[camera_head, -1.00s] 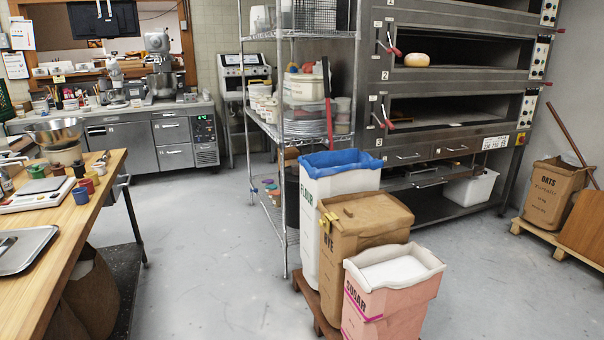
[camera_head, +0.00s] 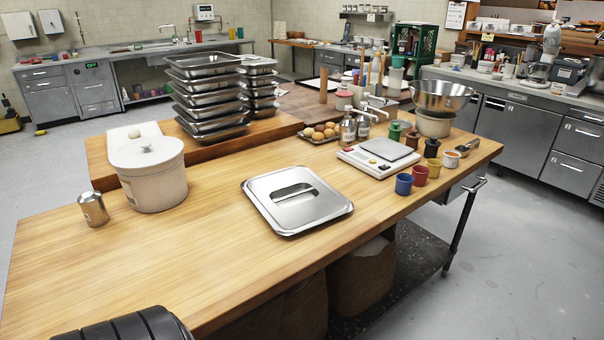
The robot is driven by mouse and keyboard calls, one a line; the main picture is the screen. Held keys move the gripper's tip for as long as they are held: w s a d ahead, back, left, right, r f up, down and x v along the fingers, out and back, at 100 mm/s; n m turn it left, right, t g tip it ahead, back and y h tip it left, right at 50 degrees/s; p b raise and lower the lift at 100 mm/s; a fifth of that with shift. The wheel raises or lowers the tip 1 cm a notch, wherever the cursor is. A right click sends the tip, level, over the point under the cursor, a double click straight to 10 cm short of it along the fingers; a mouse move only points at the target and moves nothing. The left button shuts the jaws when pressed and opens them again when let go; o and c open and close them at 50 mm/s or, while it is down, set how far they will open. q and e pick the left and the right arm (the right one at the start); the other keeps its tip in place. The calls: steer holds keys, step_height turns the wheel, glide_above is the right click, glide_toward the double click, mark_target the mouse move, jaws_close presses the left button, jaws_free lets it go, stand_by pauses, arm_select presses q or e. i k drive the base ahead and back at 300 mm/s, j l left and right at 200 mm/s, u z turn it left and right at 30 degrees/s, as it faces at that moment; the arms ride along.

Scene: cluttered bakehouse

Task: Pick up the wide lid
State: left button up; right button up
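A wide steel lid (camera_head: 318,212) lies flat on the wooden table (camera_head: 215,265), near its front edge. It is rectangular with rounded corners and has a recessed handle in its middle. Nothing lies on top of it. Neither of my grippers shows in the head view. A black ribbed rounded part at the bottom left edge may be mine.
A white lidded tub (camera_head: 152,185) and a small metal shaker (camera_head: 93,209) stand left of the lid. Stacked steel pans (camera_head: 205,95) stand behind. Table front left is clear.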

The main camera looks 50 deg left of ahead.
mark_target(293, 200)
steer(key=i+j, duration=0.1)
steer(key=i, duration=1.05)
steer(key=i+j, duration=0.15)
steer(key=i, duration=0.95)
steer(key=i+l+u, duration=0.1)
steer(key=i+u, duration=0.25)
steer(key=i+l+u, duration=0.2)
steer(key=i+u, duration=0.15)
steer(key=i+l+u, duration=0.35)
steer(key=u, duration=2.5)
